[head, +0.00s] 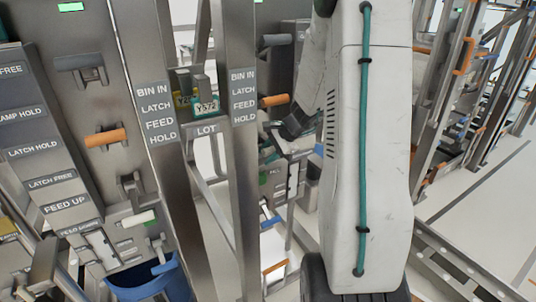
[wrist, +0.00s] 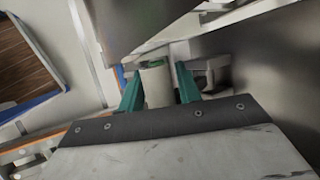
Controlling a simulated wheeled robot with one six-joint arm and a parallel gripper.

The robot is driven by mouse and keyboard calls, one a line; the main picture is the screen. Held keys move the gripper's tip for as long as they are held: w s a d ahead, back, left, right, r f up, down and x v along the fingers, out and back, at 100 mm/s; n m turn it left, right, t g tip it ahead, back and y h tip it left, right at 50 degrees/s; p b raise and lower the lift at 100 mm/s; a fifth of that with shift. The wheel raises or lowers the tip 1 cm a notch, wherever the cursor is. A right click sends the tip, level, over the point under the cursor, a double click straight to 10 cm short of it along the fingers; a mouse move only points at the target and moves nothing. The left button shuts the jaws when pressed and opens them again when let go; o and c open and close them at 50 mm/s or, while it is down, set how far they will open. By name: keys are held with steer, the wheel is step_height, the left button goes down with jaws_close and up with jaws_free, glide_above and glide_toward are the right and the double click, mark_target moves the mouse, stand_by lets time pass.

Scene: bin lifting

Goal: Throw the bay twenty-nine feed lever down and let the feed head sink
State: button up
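In the wrist view a pale cylindrical lever handle (wrist: 156,84) with a green end stands between the two teal fingers of my gripper (wrist: 160,82). The fingers lie close along both sides of it, but I cannot tell whether they press on it. In the head view my arm reaches down to the far bay panel (head: 270,172), where its fingers and the held-off handle are hidden. That panel shows a grey handle (head: 276,40) and an orange handle (head: 274,100) above. No bay number twenty-nine is readable, and no feed head is clearly recognisable.
A nearer panel (head: 105,100) at the left carries grey, orange (head: 105,138), white (head: 139,218) and blue (head: 165,267) handles. Metal posts with label plates (head: 158,115) stand between the panels. Open floor (head: 480,180) lies at the right.

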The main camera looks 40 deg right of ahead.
jaws_close()
